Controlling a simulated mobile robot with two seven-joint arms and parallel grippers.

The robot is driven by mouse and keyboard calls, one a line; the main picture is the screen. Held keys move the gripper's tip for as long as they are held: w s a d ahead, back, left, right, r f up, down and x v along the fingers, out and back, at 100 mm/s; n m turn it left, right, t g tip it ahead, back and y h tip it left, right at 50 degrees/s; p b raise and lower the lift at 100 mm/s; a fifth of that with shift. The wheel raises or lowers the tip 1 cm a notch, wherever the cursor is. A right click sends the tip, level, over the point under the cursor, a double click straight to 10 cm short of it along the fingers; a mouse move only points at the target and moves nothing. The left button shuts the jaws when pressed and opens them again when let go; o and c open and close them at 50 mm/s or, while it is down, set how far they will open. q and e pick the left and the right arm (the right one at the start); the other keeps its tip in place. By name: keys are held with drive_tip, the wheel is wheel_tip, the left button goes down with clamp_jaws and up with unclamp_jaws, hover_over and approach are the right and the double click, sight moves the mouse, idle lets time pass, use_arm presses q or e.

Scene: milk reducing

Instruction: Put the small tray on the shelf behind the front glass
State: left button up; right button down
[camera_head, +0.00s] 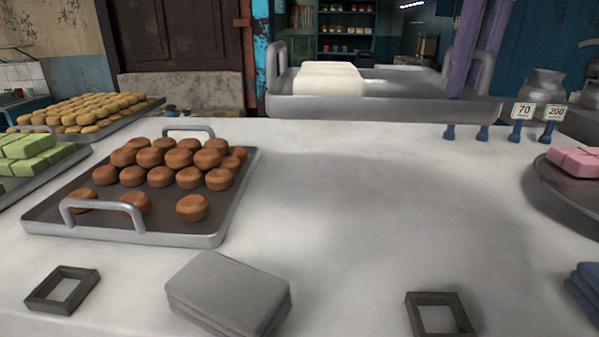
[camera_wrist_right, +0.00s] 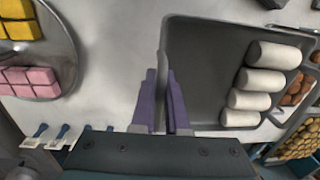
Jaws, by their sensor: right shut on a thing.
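The small grey metal tray (camera_head: 380,108) with raised end handles is at the back of the head view, at the counter's far edge. It carries several white rolls (camera_head: 328,78). My right gripper (camera_head: 462,88), with purple fingers, comes down at the tray's right end and is shut on its rim. In the right wrist view the fingers (camera_wrist_right: 159,78) straddle the tray's side wall, and the white rolls (camera_wrist_right: 258,82) lie along the opposite side of the tray (camera_wrist_right: 205,60). My left gripper is out of view. I cannot make out the front glass or the shelf behind it.
A tray (camera_head: 180,240) of brown sweets stands on the counter (camera_head: 330,200) at left. A round tray (camera_head: 570,195) with pink blocks stands at right. Grey cloths (camera_head: 228,290) and price tags (camera_head: 523,112) are around. The counter's middle is clear.

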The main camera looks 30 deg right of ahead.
sight(432, 216)
wheel_tip(432, 216, down, 14)
drive_tip(key=shift+r+p, duration=0.2)
drive_tip(key=shift+p, duration=0.8)
drive_tip(key=shift+f, duration=0.2)
drive_tip(key=shift+f, duration=0.2)
drive_tip(key=c, duration=0.9)
unclamp_jaws()
drive_tip(key=shift+r, duration=0.1)
